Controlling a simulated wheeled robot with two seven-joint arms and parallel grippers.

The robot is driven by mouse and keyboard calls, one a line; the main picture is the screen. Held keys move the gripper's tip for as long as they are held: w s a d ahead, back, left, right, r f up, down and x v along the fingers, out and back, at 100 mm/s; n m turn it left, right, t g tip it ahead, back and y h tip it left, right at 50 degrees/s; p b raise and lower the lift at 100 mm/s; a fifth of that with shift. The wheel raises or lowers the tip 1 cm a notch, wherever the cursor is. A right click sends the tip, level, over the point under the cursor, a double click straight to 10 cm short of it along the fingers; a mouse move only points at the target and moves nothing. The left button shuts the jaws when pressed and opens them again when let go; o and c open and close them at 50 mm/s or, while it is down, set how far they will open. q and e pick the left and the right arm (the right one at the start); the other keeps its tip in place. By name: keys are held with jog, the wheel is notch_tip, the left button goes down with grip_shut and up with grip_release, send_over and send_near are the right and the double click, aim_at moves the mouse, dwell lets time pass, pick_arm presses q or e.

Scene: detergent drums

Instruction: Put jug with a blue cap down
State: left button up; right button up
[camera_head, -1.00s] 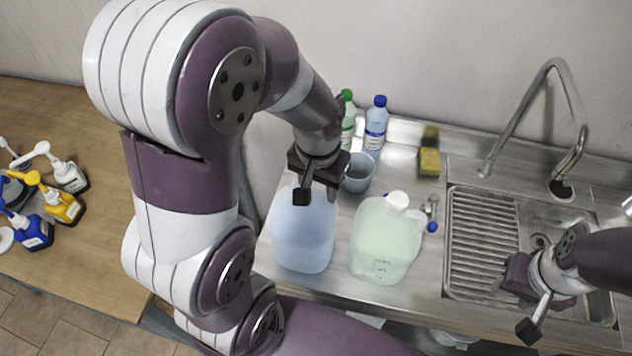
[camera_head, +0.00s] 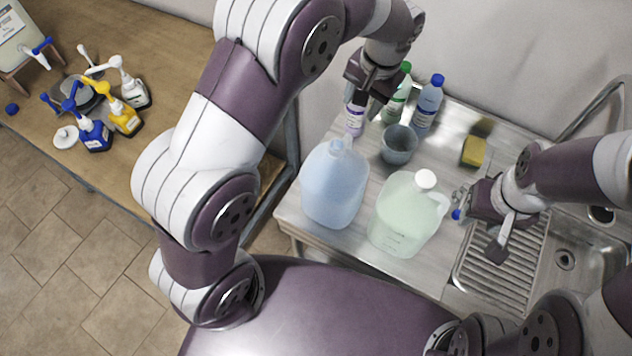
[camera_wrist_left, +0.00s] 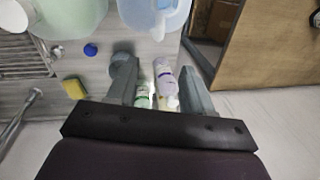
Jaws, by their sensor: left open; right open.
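A pale blue jug (camera_head: 333,190) stands upright on the steel counter; its neck shows no clear cap. A pale green jug (camera_head: 403,218) with a white cap stands to its right. A small blue cap (camera_wrist_left: 90,49) lies on the counter in the left wrist view. My left gripper (camera_head: 368,98) is open and empty, above and behind the blue jug, over the bottles. The left wrist view shows its fingers apart, with the blue jug (camera_wrist_left: 165,12) beyond them. My right gripper (camera_head: 480,225) is open, right of the green jug, near the sink.
A grey cup (camera_head: 398,145), a blue-capped bottle (camera_head: 427,106), a green-capped bottle (camera_head: 396,104) and a purple-labelled bottle (camera_head: 355,118) stand behind the jugs. A yellow sponge (camera_head: 473,151) lies near the sink (camera_head: 565,258). Several pump bottles stand on the wooden table (camera_head: 165,40) at left.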

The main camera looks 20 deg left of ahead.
pick_arm(q)
jog(key=b, duration=0.4)
send_over(349, 136)
notch_tip(349, 136, down, 6)
jog(key=shift+d+f, duration=0.45)
jog(key=shift+f, duration=0.3)
jog(key=f+p, duration=0.1)
jog(key=f, duration=0.1)
jog(key=f+p, duration=0.2)
jog(key=shift+a, duration=0.4)
jog(key=shift+f, duration=0.4)
grip_shut()
pick_arm(e)
notch_tip(349, 136, down, 2)
jog(key=shift+s+f, duration=0.1)
jog(key=shift+s, duration=0.05)
